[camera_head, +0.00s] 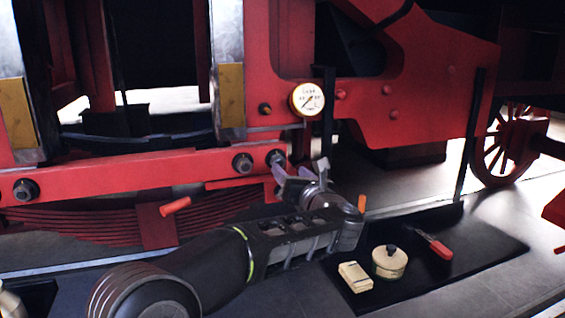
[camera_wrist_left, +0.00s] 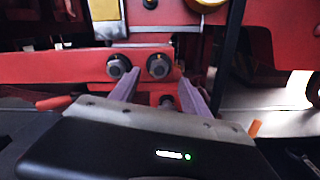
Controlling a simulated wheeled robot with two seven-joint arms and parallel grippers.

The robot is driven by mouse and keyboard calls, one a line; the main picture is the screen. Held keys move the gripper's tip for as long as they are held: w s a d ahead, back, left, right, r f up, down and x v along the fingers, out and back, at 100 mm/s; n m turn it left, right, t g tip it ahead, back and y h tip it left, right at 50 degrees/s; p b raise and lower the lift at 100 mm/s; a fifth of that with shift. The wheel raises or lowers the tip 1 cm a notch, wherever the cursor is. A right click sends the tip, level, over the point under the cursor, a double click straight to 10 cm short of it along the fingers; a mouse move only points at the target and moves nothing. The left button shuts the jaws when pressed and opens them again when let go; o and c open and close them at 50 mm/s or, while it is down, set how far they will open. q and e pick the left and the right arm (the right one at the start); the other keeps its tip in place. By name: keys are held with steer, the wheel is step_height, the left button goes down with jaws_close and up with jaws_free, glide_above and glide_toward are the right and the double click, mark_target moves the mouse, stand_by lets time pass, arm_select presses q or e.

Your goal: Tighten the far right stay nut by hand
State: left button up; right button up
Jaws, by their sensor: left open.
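The far right stay nut (camera_head: 275,158) is a dark hex nut at the right end of the red horizontal bar (camera_head: 130,178). It also shows in the left wrist view (camera_wrist_left: 157,66), just beyond and between the fingertips. A second dark nut (camera_head: 242,163) sits close to its left, also in the left wrist view (camera_wrist_left: 117,67). Another nut (camera_head: 25,190) is at the bar's left end. My left gripper (camera_head: 300,165) is open and empty, just in front of the right nut, fingers (camera_wrist_left: 159,76) pointing at it. I cannot tell if they touch anything. My right gripper is not in view.
A round gauge (camera_head: 307,98) is above the nut, beside a dark upright post (camera_head: 326,125). An orange-red handle (camera_head: 175,206) sticks out below the bar. A black mat (camera_head: 470,262) holds a tin (camera_head: 389,262), a cream block (camera_head: 355,276) and a red-handled tool (camera_head: 435,244).

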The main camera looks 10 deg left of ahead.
mark_target(280, 161)
arm_select(q)
steer(key=p+x, duration=0.2)
steer(key=x, duration=0.4)
steer(key=shift+r, duration=0.1)
steer(key=shift+w+a+p, duration=0.35)
steer(key=shift+w, duration=0.1)
steer(key=shift+c, duration=0.2)
jaws_close()
